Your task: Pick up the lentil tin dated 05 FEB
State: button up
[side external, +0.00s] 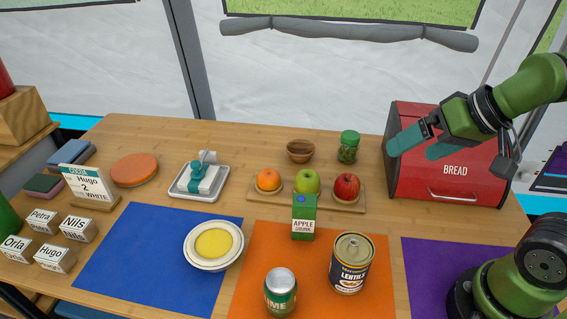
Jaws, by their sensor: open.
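A lentil tin (351,268) with a dark label reading LENTILS stands upright on the orange mat (253,262), towards its right side. Its date is not legible in this view. My gripper (411,151) is open, with its teal fingers spread in front of the left part of the red bread box in the picture. It is above and to the right of the lentil tin, well apart from it, and nothing shows between its fingers.
A green can (280,293) and an apple drink carton (303,218) stand left of the tin. Behind are a fruit board (348,208) and the red bread box (455,170). A bowl (213,246) is on the blue mat (130,250). The purple mat (425,260) is partly bare.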

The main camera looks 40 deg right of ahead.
jog(key=a+f+n+g, duration=0.2)
jog(key=a+n+g, duration=0.1)
jog(key=a, duration=0.5)
jog(key=m+g+h, duration=0.1)
jog(key=g+h, duration=0.1)
jog(key=g, duration=0.1)
send_over(354, 248)
jog(key=s+a, duration=0.1)
jog(key=f+m, duration=0.1)
jog(key=f, duration=0.2)
jog(key=d+f, duration=0.1)
jog(key=f, duration=0.3)
jog(key=f+m, duration=0.1)
jog(key=f, duration=0.3)
jog(key=shift+w+d+f+m+h, duration=0.15)
jog(key=shift+w+f+m+h, duration=0.15)
jog(key=shift+w, duration=0.1)
jog(key=shift+w+f, duration=0.1)
jog(key=shift+f, duration=2.5)
jog(key=c, duration=1.3)
